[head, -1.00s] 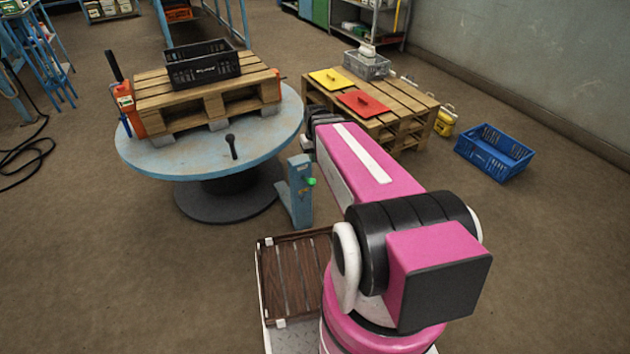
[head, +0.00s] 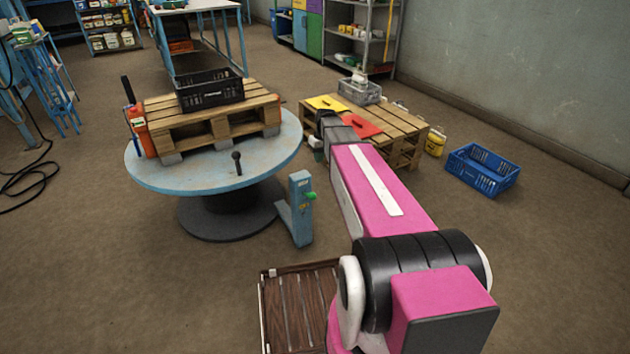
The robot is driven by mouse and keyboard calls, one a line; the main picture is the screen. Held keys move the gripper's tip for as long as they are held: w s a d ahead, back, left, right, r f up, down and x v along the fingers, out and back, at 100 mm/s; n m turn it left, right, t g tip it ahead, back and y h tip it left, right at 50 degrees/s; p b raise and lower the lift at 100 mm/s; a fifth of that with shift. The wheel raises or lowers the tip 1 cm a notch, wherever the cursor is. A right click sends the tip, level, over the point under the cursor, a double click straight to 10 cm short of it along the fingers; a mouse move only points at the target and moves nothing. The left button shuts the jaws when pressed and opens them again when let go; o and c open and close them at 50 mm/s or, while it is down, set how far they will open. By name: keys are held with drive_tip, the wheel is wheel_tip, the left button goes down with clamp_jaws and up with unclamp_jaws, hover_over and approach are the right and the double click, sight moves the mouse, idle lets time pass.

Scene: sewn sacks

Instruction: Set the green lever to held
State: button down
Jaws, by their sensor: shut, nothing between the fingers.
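The green lever (head: 310,196) is a small bright green handle on the right side of a blue-grey post (head: 300,212). The post stands on the floor at the right of the round turntable. The lever's exact setting and any marks on the post are too small to read. My gripper (head: 326,121) is at the far end of my pink arm, beyond and above the lever in the picture, near the low pallet. It is shut and empty, apart from the lever. Its fingers are small and mostly hidden by my arm.
The pale blue turntable (head: 185,180) carries a pallet (head: 205,125), a black crate (head: 210,92) and a black knobbed handle (head: 237,163). Another pallet (head: 405,135) holds yellow (head: 328,103) and red (head: 360,124) panels. A blue crate (head: 482,170) lies right.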

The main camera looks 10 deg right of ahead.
wheel_tip(320, 180, down, 12)
drive_tip(key=s+a, duration=0.2)
drive_tip(key=s, duration=0.1)
drive_tip(key=shift+a+f, duration=0.25)
drive_tip(key=shift+a, duration=0.1)
idle(0.3)
